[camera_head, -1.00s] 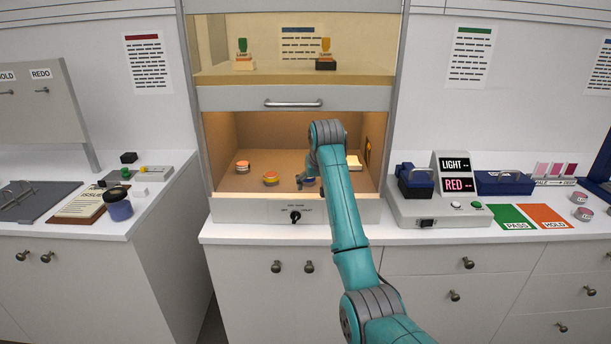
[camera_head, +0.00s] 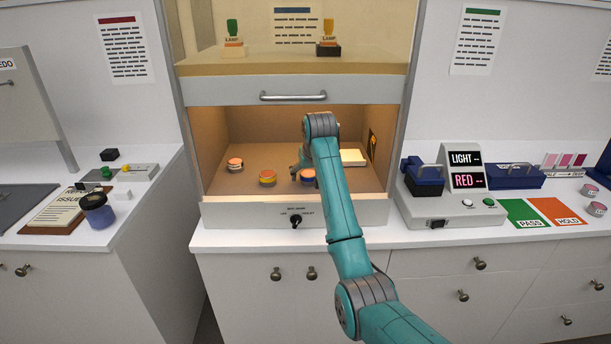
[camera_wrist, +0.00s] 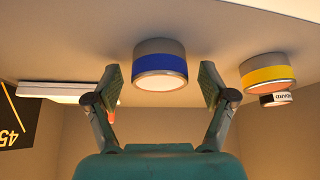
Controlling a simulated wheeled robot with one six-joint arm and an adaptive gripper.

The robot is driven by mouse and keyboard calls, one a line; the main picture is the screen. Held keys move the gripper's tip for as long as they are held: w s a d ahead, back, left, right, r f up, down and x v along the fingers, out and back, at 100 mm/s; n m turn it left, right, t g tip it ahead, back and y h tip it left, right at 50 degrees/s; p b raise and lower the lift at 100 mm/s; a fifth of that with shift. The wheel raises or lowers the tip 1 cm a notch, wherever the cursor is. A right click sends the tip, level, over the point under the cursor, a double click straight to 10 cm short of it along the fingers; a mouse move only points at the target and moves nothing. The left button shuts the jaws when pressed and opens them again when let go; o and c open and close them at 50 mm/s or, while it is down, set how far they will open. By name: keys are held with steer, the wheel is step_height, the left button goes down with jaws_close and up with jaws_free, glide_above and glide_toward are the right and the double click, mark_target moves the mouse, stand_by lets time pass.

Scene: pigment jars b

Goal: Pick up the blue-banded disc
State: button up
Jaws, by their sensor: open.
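The blue-banded disc (camera_head: 308,177) sits on the floor of the lit booth, at the right end of a row of discs; my arm partly covers it. In the wrist view the blue-banded disc (camera_wrist: 160,62) is a short grey cylinder with a blue band, lying centred between my fingertips in the picture. My gripper (camera_wrist: 161,84) is open and empty, with one finger on each side of the disc's outline. No contact shows, and the remaining distance is hard to judge. In the head view my gripper (camera_head: 299,161) is inside the booth, mostly hidden by my arm.
A yellow-banded disc (camera_head: 267,178) stands left of the blue one, and an orange-topped disc (camera_head: 235,165) is further left. A pale block (camera_head: 353,157) lies at the booth's right. The booth's side walls, raised sash (camera_head: 292,96) and front sill (camera_head: 345,214) bound the space.

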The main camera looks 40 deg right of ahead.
steer(key=c, duration=1.3)
steer(key=shift+r, duration=0.2)
steer(key=shift+c, duration=0.2)
